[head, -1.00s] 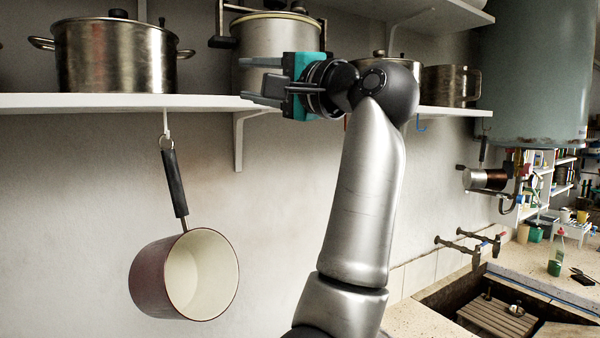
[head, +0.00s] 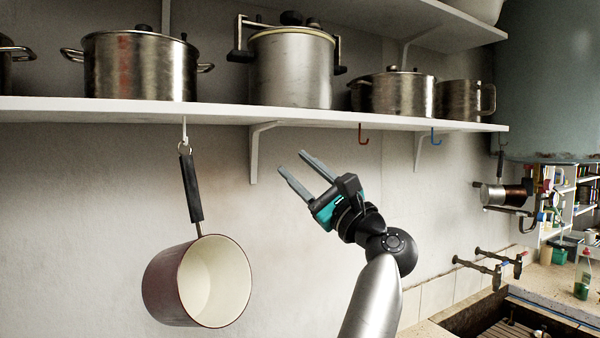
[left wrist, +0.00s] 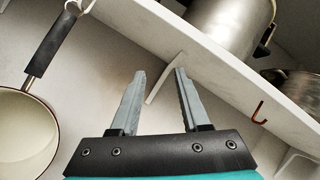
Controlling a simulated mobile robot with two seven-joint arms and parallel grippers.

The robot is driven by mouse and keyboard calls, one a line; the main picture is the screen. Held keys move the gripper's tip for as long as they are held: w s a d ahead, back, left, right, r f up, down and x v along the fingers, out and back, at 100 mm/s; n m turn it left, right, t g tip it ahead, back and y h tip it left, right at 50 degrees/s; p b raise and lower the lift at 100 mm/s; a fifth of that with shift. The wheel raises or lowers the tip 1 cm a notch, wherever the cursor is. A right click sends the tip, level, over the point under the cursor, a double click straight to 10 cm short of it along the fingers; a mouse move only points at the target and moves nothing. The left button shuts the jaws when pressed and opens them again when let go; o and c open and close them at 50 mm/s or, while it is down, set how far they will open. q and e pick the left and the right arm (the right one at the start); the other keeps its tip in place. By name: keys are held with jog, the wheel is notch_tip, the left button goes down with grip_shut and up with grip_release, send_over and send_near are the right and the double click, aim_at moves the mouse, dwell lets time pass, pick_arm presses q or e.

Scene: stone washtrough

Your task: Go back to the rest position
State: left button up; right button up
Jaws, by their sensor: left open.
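My left gripper (head: 296,171) is open and empty in front of the wall, below the white shelf (head: 330,118). Its two grey fingers point up and to the left in the head view. In the left wrist view the fingers (left wrist: 158,80) stand apart with nothing between them, and the shelf bracket shows beyond them. My right gripper is in neither view.
A saucepan (head: 168,285) hangs from a hook left of my gripper, apart from it. Several pots, including a pressure cooker (head: 290,75), stand on the shelf. A red hook (head: 362,134) and a blue hook (head: 435,137) hang below. Taps (head: 485,265) and a trough (head: 490,318) are at right.

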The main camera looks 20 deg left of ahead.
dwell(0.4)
